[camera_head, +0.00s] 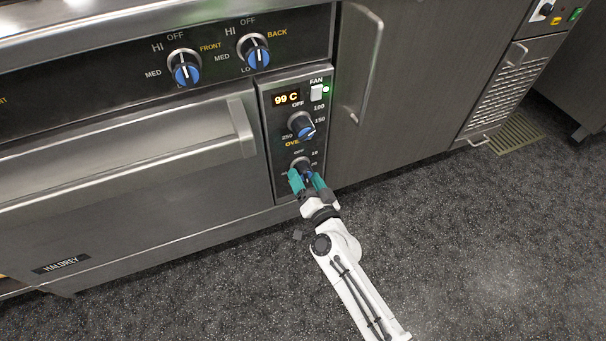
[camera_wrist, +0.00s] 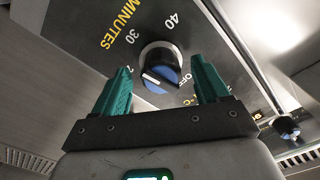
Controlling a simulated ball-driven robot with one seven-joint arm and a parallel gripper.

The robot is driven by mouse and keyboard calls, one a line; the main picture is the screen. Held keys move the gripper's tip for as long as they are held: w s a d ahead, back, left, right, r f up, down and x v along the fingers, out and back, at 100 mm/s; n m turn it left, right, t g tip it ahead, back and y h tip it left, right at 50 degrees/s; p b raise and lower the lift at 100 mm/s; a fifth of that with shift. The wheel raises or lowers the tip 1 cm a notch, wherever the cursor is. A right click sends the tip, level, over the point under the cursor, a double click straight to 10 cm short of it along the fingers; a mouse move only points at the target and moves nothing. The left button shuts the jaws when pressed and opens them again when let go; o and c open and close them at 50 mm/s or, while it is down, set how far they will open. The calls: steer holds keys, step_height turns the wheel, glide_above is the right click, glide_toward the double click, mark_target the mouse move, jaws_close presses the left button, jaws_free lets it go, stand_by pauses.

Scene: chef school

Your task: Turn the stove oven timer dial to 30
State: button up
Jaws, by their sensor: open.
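The timer dial (camera_wrist: 162,66) is a round black knob with a blue face and a white pointer mark. In the wrist view the mark is at the dial's lower left, near the partly covered "2" label and below the "30". The "30", "40", "OFF" and "MINUTES" labels show around it. In the head view the timer dial (camera_head: 307,174) is partly hidden by my gripper (camera_head: 305,179). My gripper's two green fingers are open, one on each side of the dial, also in the wrist view (camera_wrist: 163,72). I cannot tell whether they touch it.
The oven temperature dial (camera_head: 301,125) is just above on the same panel, under a "99 C" display (camera_head: 287,99) and a fan switch (camera_head: 316,93). The oven door handle (camera_head: 240,120) juts out at the left, a cabinet handle (camera_head: 366,65) at the right. The floor in front is clear.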

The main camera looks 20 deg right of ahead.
steer(key=shift+w, duration=1.2)
steer(key=shift+c, duration=0.3)
steer(key=c, duration=0.9)
steer(key=shift+c, duration=0.2)
